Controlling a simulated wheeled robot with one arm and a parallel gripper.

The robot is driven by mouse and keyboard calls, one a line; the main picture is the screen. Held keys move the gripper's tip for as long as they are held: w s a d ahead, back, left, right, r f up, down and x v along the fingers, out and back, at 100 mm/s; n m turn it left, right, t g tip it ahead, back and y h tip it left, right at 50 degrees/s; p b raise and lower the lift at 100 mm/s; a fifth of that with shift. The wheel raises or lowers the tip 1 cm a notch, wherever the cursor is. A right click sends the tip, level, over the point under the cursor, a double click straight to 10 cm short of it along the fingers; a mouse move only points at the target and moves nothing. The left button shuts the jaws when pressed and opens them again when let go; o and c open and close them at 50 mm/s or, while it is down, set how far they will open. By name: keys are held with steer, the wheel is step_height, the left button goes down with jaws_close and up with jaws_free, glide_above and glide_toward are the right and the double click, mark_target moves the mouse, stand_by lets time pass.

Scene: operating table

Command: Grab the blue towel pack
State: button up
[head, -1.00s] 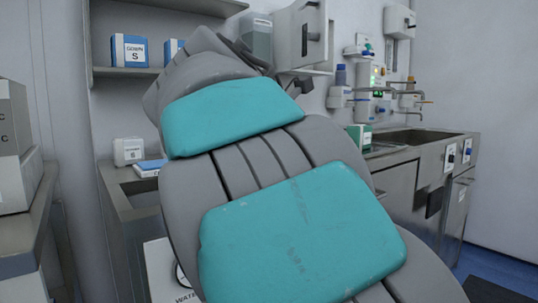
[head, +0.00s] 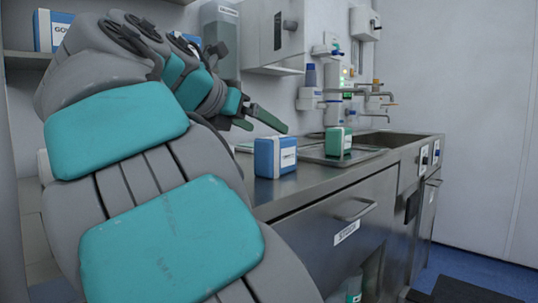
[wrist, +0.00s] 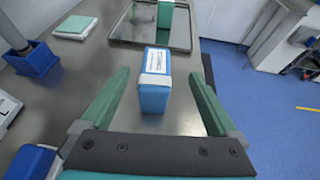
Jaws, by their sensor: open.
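The blue towel pack (head: 275,158), a blue block with a white label band, stands upright on the metal counter in the head view. In the wrist view the pack (wrist: 155,96) lies centrally between the two green fingers. My gripper (head: 268,122) is above the pack in the head view, with its fingers pointing right and down. In the wrist view my gripper (wrist: 158,76) is open and empty, with a gap between each finger and the pack.
A green pack (head: 338,142) stands on a metal tray (head: 318,155) beyond the blue pack. The sink (head: 395,139) is farther right. In the wrist view, a blue bin (wrist: 36,60) and a green-white pack (wrist: 76,27) are at left.

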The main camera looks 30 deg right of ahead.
mark_target(278, 136)
steer(key=b+x, duration=0.1)
steer(key=x, duration=0.2)
steer(key=b+x, duration=0.1)
steer(key=x, duration=0.3)
steer(key=shift+w+a+f, duration=0.15)
steer(key=shift+a+f, duration=0.05)
steer(key=shift+w+d+b, duration=0.15)
steer(key=shift+d+b, duration=0.15)
steer(key=shift+d, duration=0.1)
steer(key=shift+c, duration=0.3)
jaws_close()
